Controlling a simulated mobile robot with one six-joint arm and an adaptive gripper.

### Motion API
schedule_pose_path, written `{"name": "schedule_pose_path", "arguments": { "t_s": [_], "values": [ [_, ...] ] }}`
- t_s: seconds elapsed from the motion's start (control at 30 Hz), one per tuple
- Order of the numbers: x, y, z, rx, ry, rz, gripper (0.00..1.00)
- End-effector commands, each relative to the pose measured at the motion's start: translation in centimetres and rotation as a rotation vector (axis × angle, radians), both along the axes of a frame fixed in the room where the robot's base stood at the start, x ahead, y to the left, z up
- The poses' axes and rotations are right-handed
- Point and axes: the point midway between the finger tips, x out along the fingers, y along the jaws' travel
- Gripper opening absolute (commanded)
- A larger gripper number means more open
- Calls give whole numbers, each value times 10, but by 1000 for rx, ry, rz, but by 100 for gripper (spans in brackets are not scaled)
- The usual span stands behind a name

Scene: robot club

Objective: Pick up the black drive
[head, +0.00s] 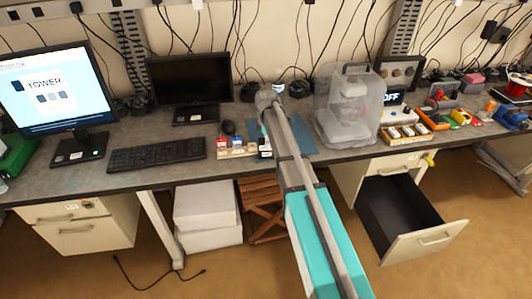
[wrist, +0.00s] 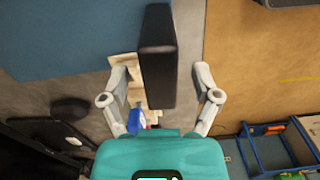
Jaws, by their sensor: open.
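The black drive (wrist: 157,60) is a dark upright block in the upper middle of the wrist view. My gripper (wrist: 160,75) is open, with one finger on each side of the drive. Gaps show between the block and both fingers; contact with either is not visible. In the head view my arm reaches over the desk and hides most of the area around the gripper, so I cannot make out the drive clearly there.
Small boxes (head: 236,148) stand left of my arm, near a mouse (head: 228,127) and keyboard (head: 157,154). A clear-cased machine (head: 348,105) stands right of the arm. An open drawer (head: 428,240) juts out below the desk. A blue mat (wrist: 65,35) lies on the desk.

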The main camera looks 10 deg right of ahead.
Motion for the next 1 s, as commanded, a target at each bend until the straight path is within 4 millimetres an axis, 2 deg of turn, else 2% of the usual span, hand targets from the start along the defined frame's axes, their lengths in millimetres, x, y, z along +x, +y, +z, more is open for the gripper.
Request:
{"name": "schedule_pose_path", "arguments": {
  "t_s": [0.03, 0.23, 0.9, 1.0],
  "values": [
    [0, 0, -8, 0, 0, 0, 80],
    [0, 0, -17, 0, 1, 0, 80],
    [0, 0, -17, 0, 1, 0, 80],
    [0, 0, -17, 0, 1, 0, 63]
  ]
}}
